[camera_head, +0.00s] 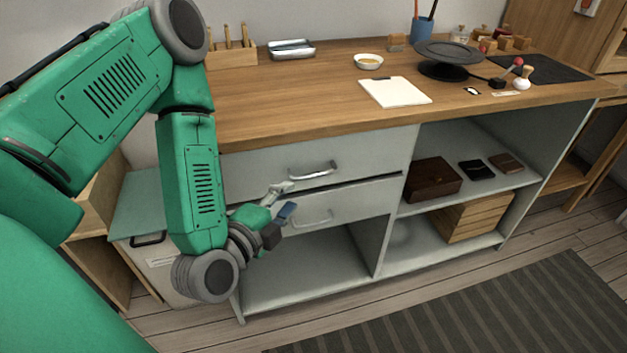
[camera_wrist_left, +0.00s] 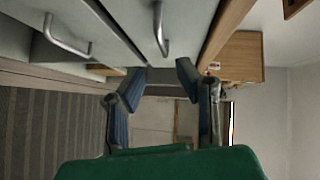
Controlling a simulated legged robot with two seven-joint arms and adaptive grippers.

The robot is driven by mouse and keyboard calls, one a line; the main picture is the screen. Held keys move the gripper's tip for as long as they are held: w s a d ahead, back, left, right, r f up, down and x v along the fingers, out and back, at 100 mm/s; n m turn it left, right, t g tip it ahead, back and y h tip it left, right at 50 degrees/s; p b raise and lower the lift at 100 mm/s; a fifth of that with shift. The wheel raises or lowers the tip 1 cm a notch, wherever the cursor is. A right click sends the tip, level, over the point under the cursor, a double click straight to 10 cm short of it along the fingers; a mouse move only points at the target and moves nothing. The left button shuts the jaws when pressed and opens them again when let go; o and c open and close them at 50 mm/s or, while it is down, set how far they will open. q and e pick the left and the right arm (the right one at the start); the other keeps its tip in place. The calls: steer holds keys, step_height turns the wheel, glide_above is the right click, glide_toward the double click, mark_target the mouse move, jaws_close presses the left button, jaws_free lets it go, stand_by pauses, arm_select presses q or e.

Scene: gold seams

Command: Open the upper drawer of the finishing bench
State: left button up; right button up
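The finishing bench (camera_head: 300,125) has a wooden top and two pale grey drawers on its left side. The upper drawer (camera_head: 260,165) has a silver bar handle (camera_head: 315,170); a dark gap shows under its front. The lower drawer (camera_head: 355,203) has a similar handle (camera_head: 312,219). My left gripper (camera_head: 284,199) is open and empty in front of the drawers, left of the handles. In the left wrist view, the upper handle (camera_wrist_left: 160,28) lies beyond the fingertips (camera_wrist_left: 159,78), roughly in line with the space between them, apart from both fingers. My right gripper is not in view.
A bowl (camera_head: 368,61), paper (camera_head: 395,92) and a dark turntable (camera_head: 447,52) stand on the benchtop. Open shelves at right hold a brown box (camera_head: 433,180) and a wooden crate (camera_head: 470,217). A striped mat (camera_head: 480,310) lies on the floor in front.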

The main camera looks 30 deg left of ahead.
mark_target(315, 175)
arm_select(q)
steer(key=w, duration=0.3)
steer(key=w+b, duration=0.1)
steer(key=w, duration=0.2)
steer(key=w+f, duration=0.1)
steer(key=w, duration=0.2)
steer(key=shift+w+f, duration=0.1)
steer(key=shift+w, duration=0.25)
steer(key=shift+w+a+f, duration=0.1)
steer(key=shift+w+a, duration=0.15)
steer(key=shift+a, duration=0.05)
steer(key=shift+d, duration=0.3)
jaws_close()
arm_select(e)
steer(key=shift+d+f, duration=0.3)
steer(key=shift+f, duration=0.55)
